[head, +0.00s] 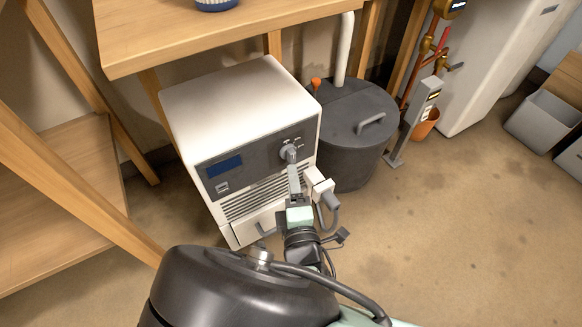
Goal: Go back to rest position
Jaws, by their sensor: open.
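My gripper (293,176) is at the front of a white boxy machine (235,98), with my arm reaching up from the bottom of the head view. Its fingers are open, close to the round dial (288,153) on the dark control panel. The fingers overlap the dial in this view, so I cannot tell whether they touch it. The wrist hides part of the vent slots and the lower front of the machine.
A wooden table (190,38) stands over the back of the machine. A dark lidded drum (350,115) is close on its right, with a grey post (412,120) beyond. Wooden shelving (65,175) is at left. The floor at right (460,230) is clear.

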